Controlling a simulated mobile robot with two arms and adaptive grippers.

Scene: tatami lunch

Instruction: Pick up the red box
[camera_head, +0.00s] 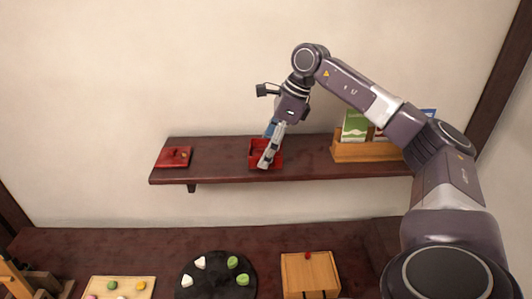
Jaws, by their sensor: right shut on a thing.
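The red box (254,152) is on the dark wall shelf, near its middle, and looks open at the top. My right gripper (267,158) comes down from above at a tilt and is shut on the red box, covering part of it. Whether the box is clear of the shelf cannot be told. A flat red piece with a small knob, like a lid (174,157), lies at the shelf's left end. My left gripper is out of view.
A wooden holder (365,153) with upright packets stands at right. Below, a dark table (130,245) bears a round black plate (215,283), a light board (147,280) and a wooden box (310,272).

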